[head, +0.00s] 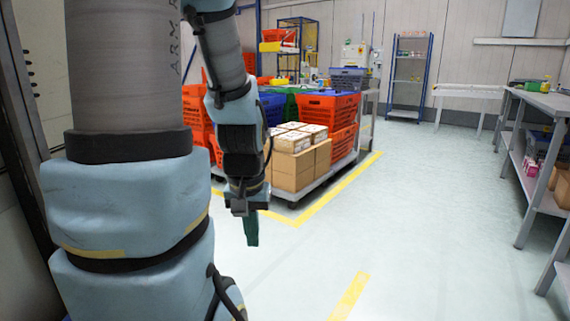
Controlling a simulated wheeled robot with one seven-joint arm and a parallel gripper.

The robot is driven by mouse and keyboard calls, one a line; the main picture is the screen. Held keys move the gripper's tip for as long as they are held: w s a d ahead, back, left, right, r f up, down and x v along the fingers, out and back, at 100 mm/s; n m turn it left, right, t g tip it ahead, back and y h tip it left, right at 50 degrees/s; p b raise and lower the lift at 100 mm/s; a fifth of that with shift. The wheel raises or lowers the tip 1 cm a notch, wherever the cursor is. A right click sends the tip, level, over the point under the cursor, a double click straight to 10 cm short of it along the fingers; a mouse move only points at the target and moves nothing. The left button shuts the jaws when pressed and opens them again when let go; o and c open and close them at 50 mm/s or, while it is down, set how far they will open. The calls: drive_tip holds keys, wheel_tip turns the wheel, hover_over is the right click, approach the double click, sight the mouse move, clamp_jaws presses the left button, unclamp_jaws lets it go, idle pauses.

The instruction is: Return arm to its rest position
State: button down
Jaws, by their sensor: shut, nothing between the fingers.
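My gripper (251,228) hangs at the end of my arm, pointing down, left of the picture's middle. Its green fingers are together, with nothing held between them. It hangs in front of the cart with cardboard boxes, over the pale floor as seen here. My large blue and grey arm links fill the left side and hide part of what lies behind them.
Cardboard boxes (292,176) stand on a low cart (322,183) beside orange totes (327,106). A grey table (541,102) runs along the right. A blue shelf rack (410,72) stands at the back. The floor (395,225) in the middle and right is clear.

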wheel_tip(320, 180, up, 24)
drive_tip(key=p, duration=2.1)
drive_tip(key=shift+f+p, duration=0.15)
drive_tip(key=shift+p, duration=0.15)
